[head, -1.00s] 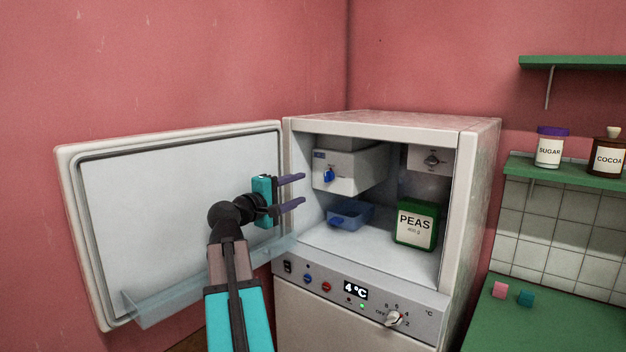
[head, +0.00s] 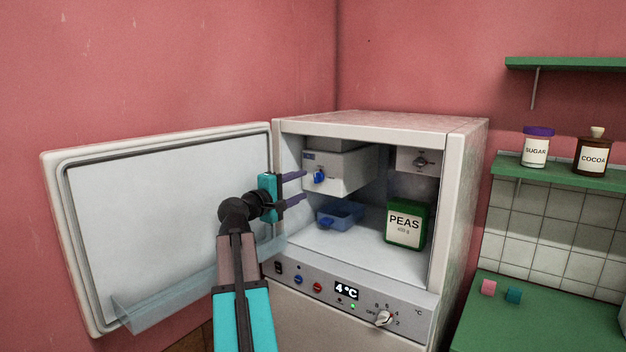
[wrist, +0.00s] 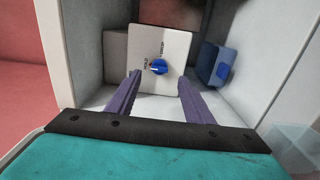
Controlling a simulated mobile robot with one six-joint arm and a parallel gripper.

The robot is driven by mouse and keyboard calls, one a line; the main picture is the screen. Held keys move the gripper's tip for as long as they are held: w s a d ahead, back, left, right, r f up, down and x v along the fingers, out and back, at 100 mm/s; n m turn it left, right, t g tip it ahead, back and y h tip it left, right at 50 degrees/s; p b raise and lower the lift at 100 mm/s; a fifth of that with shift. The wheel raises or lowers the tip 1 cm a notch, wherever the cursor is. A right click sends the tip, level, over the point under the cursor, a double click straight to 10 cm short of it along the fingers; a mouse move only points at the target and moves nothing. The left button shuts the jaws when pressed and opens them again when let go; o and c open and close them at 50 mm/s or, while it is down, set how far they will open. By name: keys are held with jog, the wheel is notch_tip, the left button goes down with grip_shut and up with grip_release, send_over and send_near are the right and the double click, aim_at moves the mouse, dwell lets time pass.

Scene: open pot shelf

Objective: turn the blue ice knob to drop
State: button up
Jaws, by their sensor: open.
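The blue ice knob (head: 319,176) sits on the front of a white ice box (head: 345,172) at the upper left inside the open fridge compartment. In the wrist view the knob (wrist: 159,67) is ahead of my gripper (wrist: 157,80), roughly centred between the fingers, with small lettering beside it that I cannot read surely. My gripper (head: 304,187) is open and empty. Its purple fingers point toward the compartment, left of the knob in the head view. I see no contact with the knob.
The open door (head: 160,220) with its clear shelf stands left of my arm. A blue tray (head: 342,213) and a green PEAS box (head: 406,224) are on the compartment floor. A grey dial (head: 421,162) is at the upper right inside. The control panel (head: 350,298) lies below.

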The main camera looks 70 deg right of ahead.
aim_at(317, 179)
jog(key=p+x, duration=0.1)
jog(key=x, duration=0.7)
jog(key=shift+d, duration=0.1)
jog(key=c, duration=1)
jog(key=shift+c, duration=0.2)
